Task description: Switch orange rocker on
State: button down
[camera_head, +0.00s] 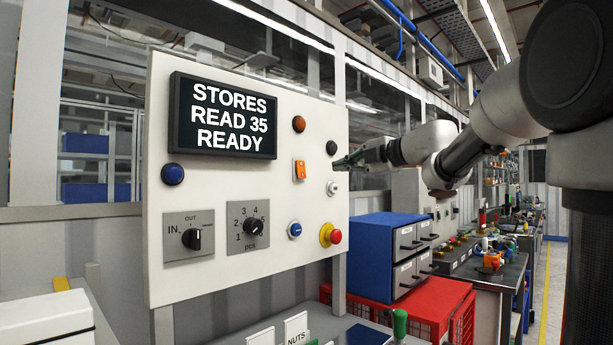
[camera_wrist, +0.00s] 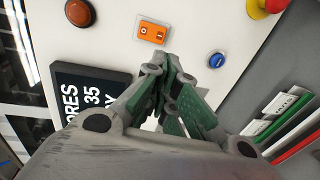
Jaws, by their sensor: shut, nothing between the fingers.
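The orange rocker (camera_head: 300,170) sits on the white control panel (camera_head: 230,95), below an orange round button (camera_head: 299,124) and right of the display. It also shows in the wrist view (camera_wrist: 152,32), near the top middle, with small marks on its two halves. I cannot tell which way it is tilted. My gripper (camera_head: 338,164) is shut and empty, at the panel's right edge in the head view. In the wrist view its fingertips (camera_wrist: 163,62) point toward the rocker and stay apart from it in the picture.
The display (camera_head: 222,117) reads "STORES READ 35 READY". Nearby are a blue push button (camera_head: 294,229), a red emergency stop (camera_head: 333,236), a black button (camera_head: 331,147) and two rotary selectors (camera_head: 248,225). Blue drawers (camera_head: 375,255) stand right of the panel.

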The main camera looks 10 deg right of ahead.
aim_at(300, 177)
jog(key=x, duration=1.4)
jog(key=shift+r, duration=0.1)
jog(key=shift+w+a+f, duration=0.25)
jog(key=shift+w, duration=0.1)
